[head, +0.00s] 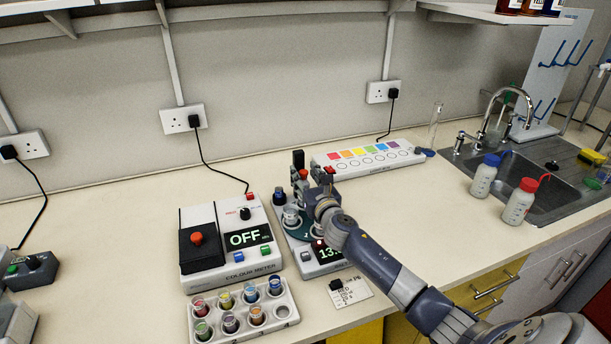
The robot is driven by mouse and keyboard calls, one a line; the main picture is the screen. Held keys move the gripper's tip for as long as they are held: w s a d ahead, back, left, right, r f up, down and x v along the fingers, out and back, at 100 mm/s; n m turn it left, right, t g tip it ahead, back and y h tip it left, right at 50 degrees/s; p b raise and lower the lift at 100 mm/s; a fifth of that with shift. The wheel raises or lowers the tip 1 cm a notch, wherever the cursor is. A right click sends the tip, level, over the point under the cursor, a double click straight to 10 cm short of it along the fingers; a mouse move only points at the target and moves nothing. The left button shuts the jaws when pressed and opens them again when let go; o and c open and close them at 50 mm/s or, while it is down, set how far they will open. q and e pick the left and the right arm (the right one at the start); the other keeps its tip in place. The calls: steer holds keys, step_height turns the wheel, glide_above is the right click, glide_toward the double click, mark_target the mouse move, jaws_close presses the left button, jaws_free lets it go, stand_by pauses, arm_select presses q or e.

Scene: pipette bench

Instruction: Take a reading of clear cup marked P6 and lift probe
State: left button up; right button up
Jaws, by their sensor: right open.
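A meter (325,268) stands at the middle of the bench, with a lit display that starts with "13"; my arm hides the rest. A pale cup (290,214) sits on its round dark-green plate (299,230). I cannot read a P6 mark on any cup. A dark upright part (298,159) rises at the back of this meter; I cannot tell whether it is the probe. My right gripper (316,175) is open above the back of the meter, and its wrist covers much of the plate. My left gripper is out of view.
A colour meter (228,262) reading OFF stands left of it. In front is a white rack (238,337) of coloured cups with one empty hole. A card (358,291) lies at the front. A colour-swatch strip (368,160), bottles (484,178) and a sink (545,200) are at the right.

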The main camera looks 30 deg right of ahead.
mark_target(306, 182)
jaws_close()
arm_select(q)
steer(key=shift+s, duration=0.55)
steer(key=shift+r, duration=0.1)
arm_select(e)
steer(key=shift+r, duration=0.15)
step_height(306, 182, up, 6)
steer(key=p, duration=0.5)
steer(key=shift+p, duration=0.3)
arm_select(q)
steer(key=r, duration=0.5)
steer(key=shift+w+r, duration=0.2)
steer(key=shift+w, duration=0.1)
arm_select(e)
steer(key=shift+d, duration=0.1)
